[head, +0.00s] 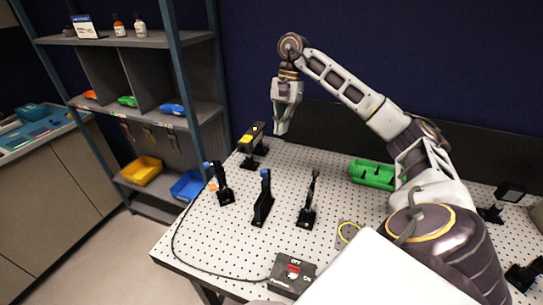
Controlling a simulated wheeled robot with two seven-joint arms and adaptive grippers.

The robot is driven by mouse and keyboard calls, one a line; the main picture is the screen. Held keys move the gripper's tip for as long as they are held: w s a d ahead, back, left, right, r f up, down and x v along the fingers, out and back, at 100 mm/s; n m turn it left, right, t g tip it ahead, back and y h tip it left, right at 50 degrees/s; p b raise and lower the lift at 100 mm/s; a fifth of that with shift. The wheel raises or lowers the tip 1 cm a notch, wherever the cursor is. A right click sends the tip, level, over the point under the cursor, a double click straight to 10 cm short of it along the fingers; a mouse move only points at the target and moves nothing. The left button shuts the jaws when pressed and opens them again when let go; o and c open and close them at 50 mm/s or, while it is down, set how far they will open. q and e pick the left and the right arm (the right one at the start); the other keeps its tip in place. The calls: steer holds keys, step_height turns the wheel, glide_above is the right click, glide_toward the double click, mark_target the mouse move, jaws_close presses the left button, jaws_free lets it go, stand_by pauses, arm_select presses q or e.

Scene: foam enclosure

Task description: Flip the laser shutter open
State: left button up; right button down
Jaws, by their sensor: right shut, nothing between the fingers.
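My right gripper (281,130) is shut and empty. It points down above the back of the perforated white table (330,165), just right of a black laser-like unit with a yellow label (252,140). It appears apart from everything around it. Forward of it stand a black mount with a blue knob (222,190), a tall black upright piece with a blue tip (263,200) and a thin black post (309,205). I cannot tell for certain which of these is the shutter, or its position. My left gripper is not in view.
A grey switch box (291,273) marked OFF and ON sits at the front edge, with a black cable running left. A green tray (373,174) lies right of the posts. Small black mounts (490,214) stand at the right. A shelf (150,40) stands left of the table.

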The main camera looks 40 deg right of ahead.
mark_target(270, 171)
steer(key=shift+d+r, duration=0.1)
stand_by(0.4)
steer(key=shift+s+a+f+p, duration=0.25)
steer(key=shift+a+f, duration=0.8)
steer(key=shift+f, duration=0.55)
steer(key=shift+s+a+f+p, duration=0.1)
steer(key=shift+s+a+f, duration=0.3)
steer(key=shift+a+f, duration=0.95)
steer(key=shift+s+a+f+p, duration=0.25)
steer(key=shift+a+f, duration=0.5)
steer(key=shift+f, duration=1.15)
steer(key=shift+s, duration=0.1)
